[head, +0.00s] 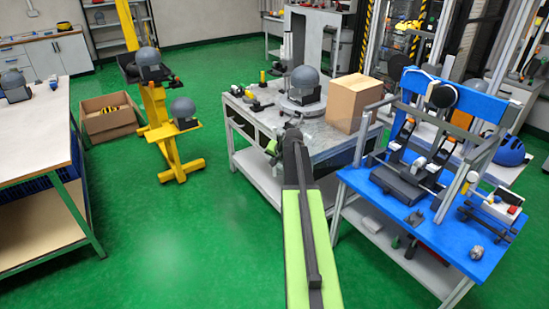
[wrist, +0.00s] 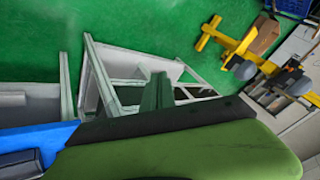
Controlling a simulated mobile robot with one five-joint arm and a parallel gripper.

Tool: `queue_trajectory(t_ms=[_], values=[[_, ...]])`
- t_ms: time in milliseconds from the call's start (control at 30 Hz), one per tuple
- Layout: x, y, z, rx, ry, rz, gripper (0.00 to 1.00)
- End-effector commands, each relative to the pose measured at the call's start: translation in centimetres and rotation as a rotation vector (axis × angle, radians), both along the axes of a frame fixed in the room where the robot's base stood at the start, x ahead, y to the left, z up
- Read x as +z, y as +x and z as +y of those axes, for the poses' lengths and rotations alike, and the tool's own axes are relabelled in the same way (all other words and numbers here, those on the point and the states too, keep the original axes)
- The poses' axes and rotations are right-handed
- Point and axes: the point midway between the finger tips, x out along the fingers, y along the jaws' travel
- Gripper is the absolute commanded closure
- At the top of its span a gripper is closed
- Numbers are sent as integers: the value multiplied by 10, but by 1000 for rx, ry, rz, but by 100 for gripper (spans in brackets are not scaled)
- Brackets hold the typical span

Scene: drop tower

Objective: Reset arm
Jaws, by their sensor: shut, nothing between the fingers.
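My green and black arm (head: 305,235) reaches forward from the bottom of the head view. Its far end is in front of the grey metal workbench. In the wrist view, my gripper (wrist: 157,92) shows as dull green fingers close together, shut and empty, with floor and white table frames behind. My green and dark arm link fills the bottom of that view. In the head view the gripper is mostly hidden by the arm's end.
The grey workbench (head: 335,143) holds a dark dome and a cardboard box (head: 357,102). A blue-topped table (head: 430,225) stands right, crowded with equipment. A yellow stand (head: 165,130) and wooden table (head: 35,130) stand left. Green floor (head: 170,240) is open at front left.

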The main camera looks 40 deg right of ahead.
Motion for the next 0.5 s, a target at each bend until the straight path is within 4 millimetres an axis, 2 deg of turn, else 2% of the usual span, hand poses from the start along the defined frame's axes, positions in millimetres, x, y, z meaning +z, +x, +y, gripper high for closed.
queue_trajectory(t_ms=[33,200,300,500], values=[[26,-6,11,2,1,0,100],[57,-16,32,2,-1,0,100],[63,-19,39,1,-1,0,100],[61,-18,40,1,-1,0,100]])
